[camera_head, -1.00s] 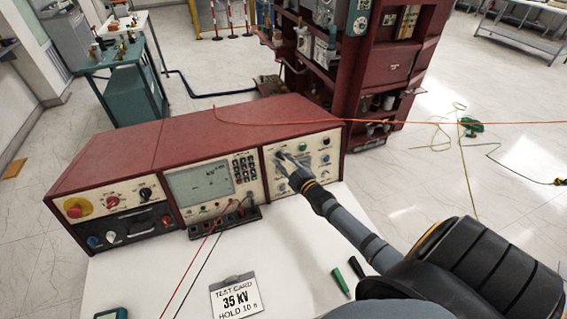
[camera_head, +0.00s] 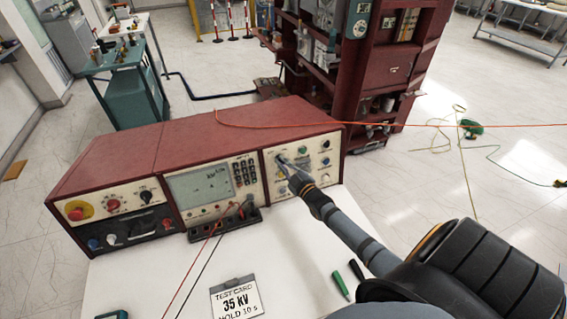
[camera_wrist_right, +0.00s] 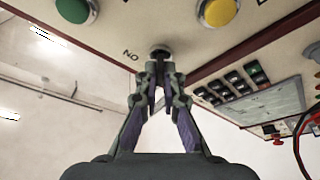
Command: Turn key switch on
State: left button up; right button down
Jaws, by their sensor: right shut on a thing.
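The key switch is at the upper left of the right-hand cream panel (camera_head: 310,176) of the red test console (camera_head: 215,125). In the wrist view its dark round body (camera_wrist_right: 160,48) shows beside a printed label that appears upside down. My right gripper (camera_head: 284,165) reaches in from the lower right and points at it. In the wrist view the gripper (camera_wrist_right: 159,80) has its fingertips close together at the switch, shut on it. The fingers hide the key part, so its exact angle cannot be told. My left gripper is not in view.
A yellow button (camera_wrist_right: 220,10) and a green button (camera_wrist_right: 74,9) sit near the switch. A red emergency button (camera_head: 76,212) is at the console's far left. A test card (camera_head: 236,298) and probes (camera_head: 341,284) lie on the white table. An orange cable (camera_head: 400,123) crosses behind.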

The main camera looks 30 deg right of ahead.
jog(key=shift+a+m+g+h+p, duration=0.1)
jog(key=shift+m+g+h+p, duration=0.25)
jog(key=shift+m+h+p, duration=2.05)
jog(key=shift+a+m+g+h, duration=0.1)
jog(key=shift+m+g, duration=0.2)
jog(key=shift+m, duration=4.45)
jog(key=shift+a+m+g+h+p, duration=0.1)
jog(key=shift+m+g+h+p, duration=0.25)
jog(key=shift+m+h+p, duration=2.05)
jog(key=m+y+b, duration=0.2)
jog(key=shift+f+m, duration=0.1)
jog(key=shift+m, duration=0.25)
jog(key=c, duration=1.5)
grip_release()
